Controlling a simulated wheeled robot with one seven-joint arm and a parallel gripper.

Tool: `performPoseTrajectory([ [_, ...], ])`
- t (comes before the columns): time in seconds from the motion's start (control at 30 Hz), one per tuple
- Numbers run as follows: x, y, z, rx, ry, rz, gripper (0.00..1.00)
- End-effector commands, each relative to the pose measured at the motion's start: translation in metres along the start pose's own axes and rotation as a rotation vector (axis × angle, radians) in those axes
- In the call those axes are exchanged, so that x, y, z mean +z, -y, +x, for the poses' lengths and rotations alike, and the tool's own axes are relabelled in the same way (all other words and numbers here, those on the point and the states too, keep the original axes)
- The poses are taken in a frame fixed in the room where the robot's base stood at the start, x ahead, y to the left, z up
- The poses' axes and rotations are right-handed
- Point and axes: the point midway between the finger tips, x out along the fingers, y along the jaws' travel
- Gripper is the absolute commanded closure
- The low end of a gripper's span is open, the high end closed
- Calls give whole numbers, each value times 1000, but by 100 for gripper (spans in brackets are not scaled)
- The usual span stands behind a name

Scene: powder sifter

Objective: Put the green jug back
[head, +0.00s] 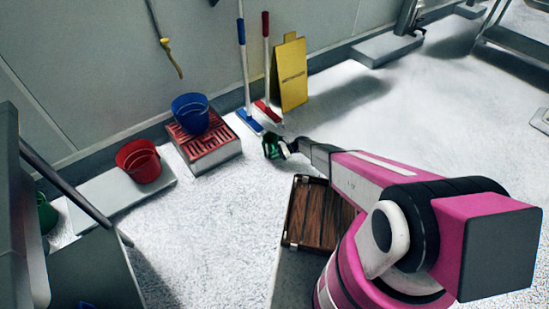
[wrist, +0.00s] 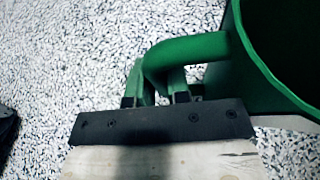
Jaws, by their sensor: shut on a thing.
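The green jug (wrist: 283,60) fills the upper right of the wrist view, with its open mouth partly cut off by the frame edge. Its handle (wrist: 190,49) passes between the fingers of my gripper (wrist: 160,78), which is shut on it. In the head view the jug (head: 270,146) shows small and dark at the end of my gripper (head: 286,149), over the pale floor. It is to the right of the red-grated stand and apart from it. My gripper hides part of the jug there.
A blue bucket (head: 190,112) stands on the red-grated stand (head: 222,150). A red bucket (head: 139,160) sits on a low grey ledge (head: 100,197). A green container (head: 46,213) is partly hidden at far left. Two brushes and a yellow sign (head: 292,75) lean at the wall.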

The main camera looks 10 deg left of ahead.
Motion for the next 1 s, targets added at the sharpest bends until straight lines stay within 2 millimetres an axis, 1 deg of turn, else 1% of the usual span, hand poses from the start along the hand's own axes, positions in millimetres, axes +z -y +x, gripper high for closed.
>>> performPoseTrajectory([
  [0.03, -5, 1, 2, 0, 1, 0, 100],
  [0.07, -6, 1, 3, 0, 1, 0, 100],
  [0.4, -8, 0, 4, 0, 0, 0, 100],
  [0.43, -9, 0, 4, 0, 0, 0, 80],
  [0.47, -8, 0, 4, 0, 0, 0, 70],
  [0.5, -8, 0, 4, 0, 0, 0, 58],
  [0.77, -8, 0, 4, 0, 0, 0, 58],
  [0.87, -4, -1, 2, 0, 0, 0, 58],
  [1.0, -5, 0, -14, -2, -1, 0, 58],
])
